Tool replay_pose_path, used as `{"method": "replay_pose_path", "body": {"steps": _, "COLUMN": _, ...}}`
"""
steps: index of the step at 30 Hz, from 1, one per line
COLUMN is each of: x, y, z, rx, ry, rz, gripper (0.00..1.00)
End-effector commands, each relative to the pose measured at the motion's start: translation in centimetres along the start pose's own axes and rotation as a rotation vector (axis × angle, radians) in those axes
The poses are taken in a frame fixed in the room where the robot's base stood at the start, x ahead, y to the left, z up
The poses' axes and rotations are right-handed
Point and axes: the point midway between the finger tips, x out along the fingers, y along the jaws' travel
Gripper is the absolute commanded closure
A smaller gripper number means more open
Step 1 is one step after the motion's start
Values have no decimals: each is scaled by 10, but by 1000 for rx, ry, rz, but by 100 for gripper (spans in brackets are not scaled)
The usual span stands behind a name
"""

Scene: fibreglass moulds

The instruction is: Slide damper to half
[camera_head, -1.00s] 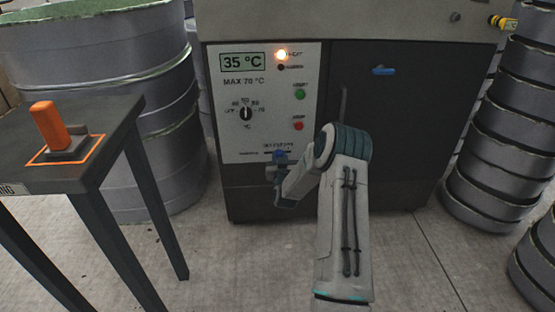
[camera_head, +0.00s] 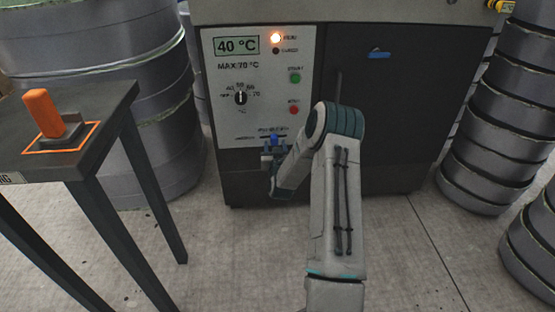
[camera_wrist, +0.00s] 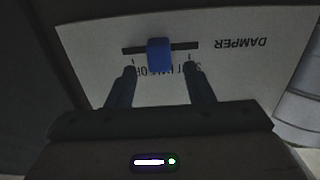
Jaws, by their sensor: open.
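The damper slider is a blue knob (camera_wrist: 159,54) in a dark horizontal slot on the white control panel (camera_wrist: 90,45). In the wrist view, which shows the DAMPER lettering upside down, the knob stands near the middle of the slot. My gripper (camera_wrist: 160,70) is open, with one finger on each side of the knob's lower part in that view. A gap shows on both sides; whether the fingertips reach past the knob in depth is unclear. In the head view my gripper (camera_head: 273,152) is at the panel's bottom edge, partly hiding the slider.
The oven's panel has a lit lamp (camera_head: 276,38), a 40 °C display (camera_head: 236,45), a dial (camera_head: 240,97), a green button (camera_head: 295,77) and a red button (camera_head: 294,110). A dark table (camera_head: 75,160) with an orange handle (camera_head: 43,112) stands left. Stacked grey moulds (camera_head: 500,120) stand right.

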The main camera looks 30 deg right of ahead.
Motion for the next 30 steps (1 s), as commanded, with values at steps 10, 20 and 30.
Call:
{"method": "replay_pose_path", "body": {"steps": 10, "x": -74, "y": 0, "z": -2, "rx": -2, "ry": -3, "rz": -1, "gripper": 53}}
{"method": "replay_pose_path", "body": {"steps": 20, "x": -108, "y": 0, "z": -1, "rx": -1, "ry": 0, "rz": 0, "gripper": 53}}
{"method": "replay_pose_path", "body": {"steps": 30, "x": -109, "y": 0, "z": 0, "rx": -1, "ry": 1, "rz": 0, "gripper": 53}}
